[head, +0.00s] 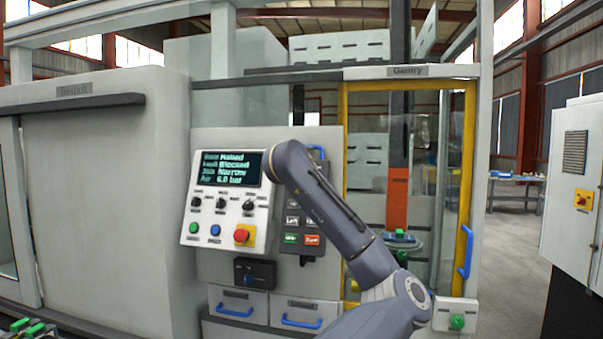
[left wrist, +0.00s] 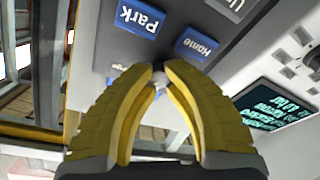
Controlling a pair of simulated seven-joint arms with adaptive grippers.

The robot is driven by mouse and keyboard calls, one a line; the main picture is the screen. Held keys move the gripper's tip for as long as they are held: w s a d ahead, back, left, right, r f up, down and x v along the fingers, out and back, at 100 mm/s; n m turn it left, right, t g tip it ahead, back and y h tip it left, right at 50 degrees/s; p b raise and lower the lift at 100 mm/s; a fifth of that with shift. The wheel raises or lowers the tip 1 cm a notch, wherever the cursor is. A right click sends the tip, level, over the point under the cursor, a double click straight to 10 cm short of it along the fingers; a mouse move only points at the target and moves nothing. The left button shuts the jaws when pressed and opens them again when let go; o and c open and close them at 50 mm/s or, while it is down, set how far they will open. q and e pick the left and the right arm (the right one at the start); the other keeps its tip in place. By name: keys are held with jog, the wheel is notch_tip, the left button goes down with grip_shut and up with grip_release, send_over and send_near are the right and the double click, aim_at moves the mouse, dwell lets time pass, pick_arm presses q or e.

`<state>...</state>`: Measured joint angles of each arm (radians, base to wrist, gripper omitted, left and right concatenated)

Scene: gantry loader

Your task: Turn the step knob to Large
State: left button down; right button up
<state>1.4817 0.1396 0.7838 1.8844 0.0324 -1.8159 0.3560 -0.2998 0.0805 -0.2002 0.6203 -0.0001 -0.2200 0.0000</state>
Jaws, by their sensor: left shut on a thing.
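A small label, apparently ending in "rge", is beside the left fingertip. In the head view, the arm reaches up to the pendant (head: 300,259), and its end hides the knob and gripper. My right gripper is in neither view.
Blue Park (left wrist: 139,19) and Home (left wrist: 197,44) buttons sit close above the fingertips. The lit screen (head: 229,168) stands left of the arm, above small knobs and a red stop button (head: 243,235). A yellow-framed gantry door (head: 469,160) is to the right.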

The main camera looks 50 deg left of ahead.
pick_arm(q)
jog(key=m, duration=0.4)
jog(key=shift+r+t, duration=0.15)
jog(key=shift+t, duration=0.25)
jog(key=shift+m+t+h, duration=0.3)
jog(key=shift+m+h, duration=0.2)
jog(key=shift+m, duration=1.5)
jog(key=shift+r, duration=0.1)
jog(key=c, duration=1.1)
grip_release()
jog(key=shift+c, duration=0.2)
jog(key=shift+f, duration=0.2)
jog(key=v, duration=1.2)
jog(key=shift+a, duration=0.1)
